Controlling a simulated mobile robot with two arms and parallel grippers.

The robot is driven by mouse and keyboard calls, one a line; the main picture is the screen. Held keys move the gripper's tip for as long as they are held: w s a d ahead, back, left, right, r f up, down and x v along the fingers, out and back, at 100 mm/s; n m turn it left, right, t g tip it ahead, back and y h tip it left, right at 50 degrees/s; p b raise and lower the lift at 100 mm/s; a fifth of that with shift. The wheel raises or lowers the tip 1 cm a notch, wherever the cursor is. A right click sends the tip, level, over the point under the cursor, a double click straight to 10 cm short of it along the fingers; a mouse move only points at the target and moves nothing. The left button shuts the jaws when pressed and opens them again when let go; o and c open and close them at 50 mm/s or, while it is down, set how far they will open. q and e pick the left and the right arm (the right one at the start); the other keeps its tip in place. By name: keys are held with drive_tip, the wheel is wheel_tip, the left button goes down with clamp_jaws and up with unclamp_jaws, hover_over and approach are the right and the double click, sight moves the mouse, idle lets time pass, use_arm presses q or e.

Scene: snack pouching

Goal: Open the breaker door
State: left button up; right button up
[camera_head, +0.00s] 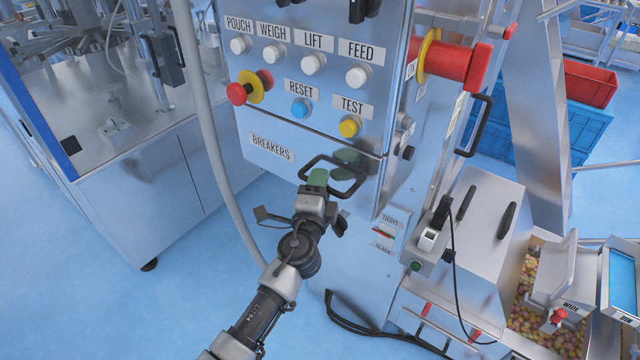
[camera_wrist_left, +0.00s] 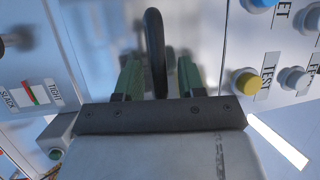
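The breaker door (camera_head: 268,165) is a metal panel under the "BREAKERS" label (camera_head: 270,147) on the cabinet front in the head view, and it looks closed. Its handle (camera_head: 345,191) is a black loop. My left gripper (camera_head: 318,181) is at the handle, reaching up from below. In the left wrist view the black handle (camera_wrist_left: 154,50) stands between the two green fingers of my left gripper (camera_wrist_left: 159,78). The fingers are apart, with a gap on each side of the handle. My right gripper is not in view.
Above the door are white buttons, a blue RESET button (camera_head: 300,109), a yellow TEST button (camera_head: 350,126) and a red knob (camera_head: 237,94). A large red knob (camera_head: 462,66) juts from the cabinet's right side. A grey hose (camera_head: 205,120) runs down on the left.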

use_arm(q)
drive_tip(key=shift+c, duration=1.3)
clamp_jaws()
drive_tip(key=shift+s+a, duration=0.1)
